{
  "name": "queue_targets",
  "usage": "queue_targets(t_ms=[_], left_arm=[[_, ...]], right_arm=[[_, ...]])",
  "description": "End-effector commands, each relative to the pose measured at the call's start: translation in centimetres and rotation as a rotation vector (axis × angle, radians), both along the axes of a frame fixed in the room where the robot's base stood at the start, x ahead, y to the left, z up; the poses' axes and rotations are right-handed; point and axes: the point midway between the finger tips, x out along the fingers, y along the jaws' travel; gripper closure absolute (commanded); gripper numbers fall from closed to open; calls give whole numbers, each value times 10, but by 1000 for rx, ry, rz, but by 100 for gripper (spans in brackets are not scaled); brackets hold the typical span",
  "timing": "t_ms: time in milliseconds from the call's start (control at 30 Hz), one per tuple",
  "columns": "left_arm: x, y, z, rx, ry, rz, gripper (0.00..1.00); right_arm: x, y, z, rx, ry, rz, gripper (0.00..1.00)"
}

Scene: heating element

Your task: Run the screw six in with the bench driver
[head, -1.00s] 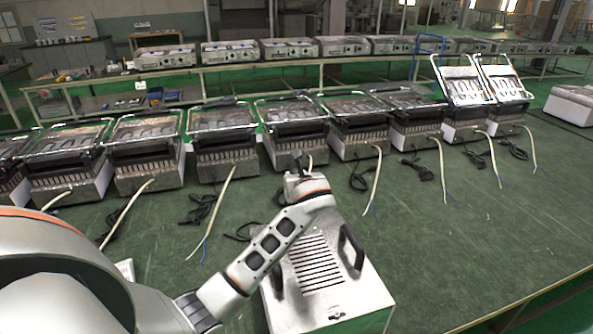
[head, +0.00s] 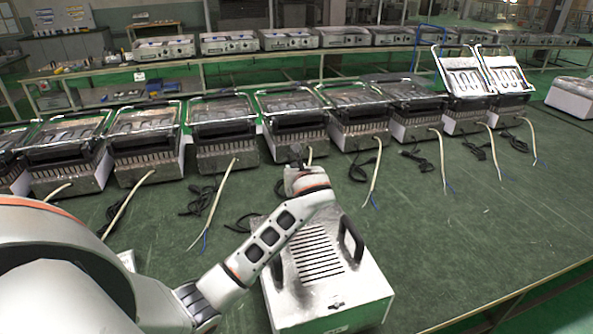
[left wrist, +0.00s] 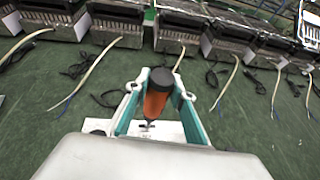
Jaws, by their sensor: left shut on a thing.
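My left gripper (head: 297,155) is in the middle of the head view, above the far end of a metal box with a slotted top and black handles (head: 350,305). In the left wrist view its teal fingers (left wrist: 160,102) are shut on the bench driver (left wrist: 158,98), which has an orange body and a black cap. A thin dark tip shows below the driver, over a white surface (left wrist: 98,125). I cannot make out screw six or whether the tip touches anything. My right gripper is not in view.
A row of grill units (head: 295,122) with pale cables and black cords lines the far side of the green table (head: 455,245). Two units at right have raised lids (head: 465,80). More units stand on a bench behind. The table at right is largely clear.

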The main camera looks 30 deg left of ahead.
Motion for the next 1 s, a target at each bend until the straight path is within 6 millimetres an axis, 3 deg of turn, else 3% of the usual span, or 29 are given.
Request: queue_targets(t_ms=[1000], left_arm=[[0,0,-11,0,0,0,100]], right_arm=[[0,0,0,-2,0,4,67]])
